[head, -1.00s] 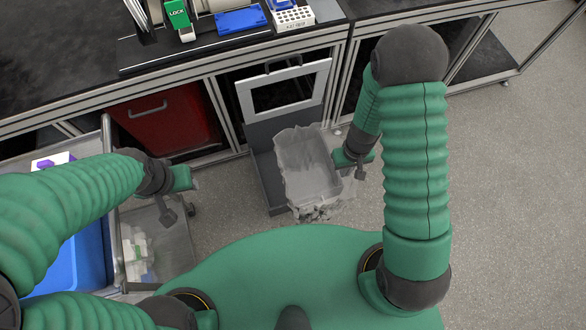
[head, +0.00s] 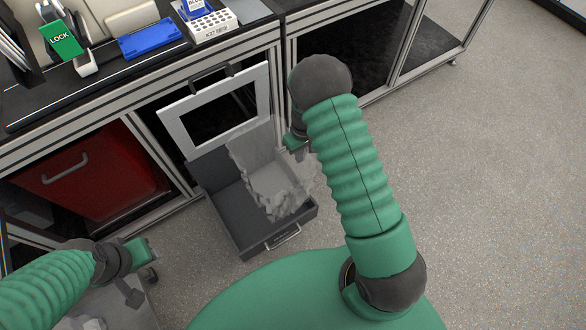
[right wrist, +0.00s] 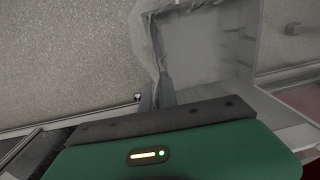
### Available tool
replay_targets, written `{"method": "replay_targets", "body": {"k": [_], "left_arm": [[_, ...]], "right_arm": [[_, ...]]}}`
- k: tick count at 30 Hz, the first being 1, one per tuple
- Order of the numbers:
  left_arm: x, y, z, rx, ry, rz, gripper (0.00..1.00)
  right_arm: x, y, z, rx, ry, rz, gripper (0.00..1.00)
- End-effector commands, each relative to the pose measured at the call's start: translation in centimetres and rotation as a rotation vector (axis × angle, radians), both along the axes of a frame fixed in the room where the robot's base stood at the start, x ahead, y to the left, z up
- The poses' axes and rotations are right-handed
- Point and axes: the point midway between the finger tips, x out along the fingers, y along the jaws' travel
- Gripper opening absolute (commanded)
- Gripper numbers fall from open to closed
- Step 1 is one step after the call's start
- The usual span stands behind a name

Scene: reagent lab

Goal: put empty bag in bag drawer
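The empty bag (head: 268,182) is translucent grey and crumpled, with a flat, box-like shape. It hangs tilted over the open bag drawer (head: 229,222), a dark grey pull-out under the bench. Its lower edge is over the drawer's right part; I cannot tell whether it touches the drawer floor. My right gripper (head: 298,146) is at the bag's upper right side. In the right wrist view, the fingers (right wrist: 160,94) are closed on the bag's edge, and the bag (right wrist: 205,40) spreads beyond them. My left gripper (head: 141,252) is away at the lower left, its fingers not clear.
A white-framed front panel (head: 215,110) stands behind the drawer. A red bin (head: 95,172) is under the bench to the left. A blue tray (head: 152,38) and a white rack (head: 207,24) sit on the bench. The floor (head: 480,190) at right is clear.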

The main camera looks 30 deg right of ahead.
Motion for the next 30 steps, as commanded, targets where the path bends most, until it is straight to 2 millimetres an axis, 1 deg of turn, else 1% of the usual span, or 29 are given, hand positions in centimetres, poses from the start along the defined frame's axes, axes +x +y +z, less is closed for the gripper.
{"method": "replay_targets", "body": {"k": [1,5,6,15,20,25,27,30], "left_arm": [[0.0,0.0,-0.5,0.0,0.0,0.0,0.44],[0.0,0.0,-1.1,0.0,0.0,0.001,0.44],[0.0,0.0,-1.6,0.0,0.0,0.001,0.44],[0.0,0.0,-4.1,0.0,0.0,0.001,0.44],[0.0,0.1,-4.6,0.0,0.0,0.0,0.44],[0.0,0.1,-6.0,0.0,0.0,0.001,0.44],[0.0,0.1,-6.0,0.0,0.001,0.001,0.44],[0.0,0.1,-5.8,0.0,0.0,0.001,0.44]], "right_arm": [[1.2,0.2,-0.3,-0.002,-0.002,0.004,0.0],[3.7,0.3,-0.3,-0.002,-0.001,0.004,0.0],[3.2,0.2,-1.5,0.001,0.004,0.0,0.0],[3.2,0.2,-7.6,0.002,0.001,0.0,0.0],[3.3,0.2,-9.0,0.001,-0.001,0.0,0.0],[3.2,0.2,-12.0,0.001,0.001,0.0,0.0],[3.2,0.2,-12.3,0.001,0.0,0.001,0.0],[3.2,0.2,-12.0,0.001,-0.001,0.001,0.0]]}}
